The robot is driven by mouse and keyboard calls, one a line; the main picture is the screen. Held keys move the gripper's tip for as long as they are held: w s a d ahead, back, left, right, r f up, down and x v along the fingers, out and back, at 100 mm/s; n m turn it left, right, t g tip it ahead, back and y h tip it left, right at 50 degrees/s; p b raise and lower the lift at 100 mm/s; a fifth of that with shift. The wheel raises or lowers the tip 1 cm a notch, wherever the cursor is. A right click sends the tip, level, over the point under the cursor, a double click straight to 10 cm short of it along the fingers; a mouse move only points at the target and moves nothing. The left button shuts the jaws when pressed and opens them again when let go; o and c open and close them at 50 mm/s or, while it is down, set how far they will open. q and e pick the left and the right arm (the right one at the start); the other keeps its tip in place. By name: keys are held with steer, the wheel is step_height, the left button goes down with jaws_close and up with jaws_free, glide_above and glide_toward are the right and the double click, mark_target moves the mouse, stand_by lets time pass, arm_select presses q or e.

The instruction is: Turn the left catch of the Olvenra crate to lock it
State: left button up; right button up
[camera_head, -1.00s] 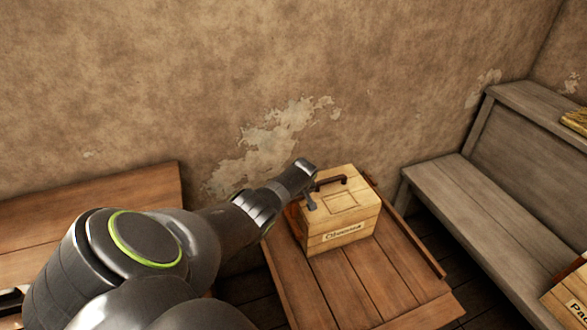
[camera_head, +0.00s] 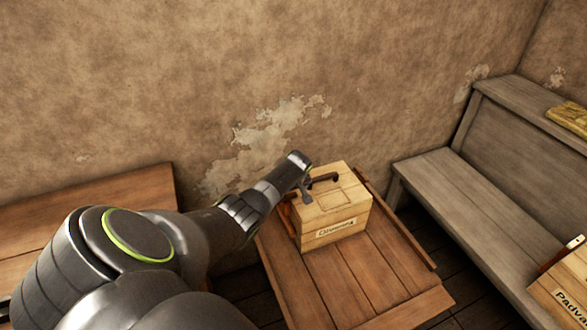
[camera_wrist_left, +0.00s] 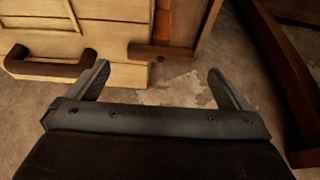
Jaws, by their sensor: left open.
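A brown wooden piece with a small dark pin (camera_wrist_left: 160,52), perhaps the left catch, juts from the crate's edge there. My left gripper (camera_head: 306,194) is over the crate's left end. Its open fingers (camera_wrist_left: 158,72) are empty, with the brown piece beyond the gap between them. Whether they touch anything I cannot tell. My right gripper is not in view.
The plank table (camera_head: 370,285) has bare room in front of the crate. A grey bench (camera_head: 450,185) stands to the right, with a second labelled crate (camera_head: 560,300) at the lower right. Another wooden surface (camera_head: 100,205) lies to the left. The wall is close behind.

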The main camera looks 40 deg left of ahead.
arm_select(q)
steer(key=p+v, duration=0.1)
steer(key=v, duration=1.2)
steer(key=shift+r, duration=0.2)
steer(key=shift+d+r+p, duration=0.1)
steer(key=shift+p, duration=0.25)
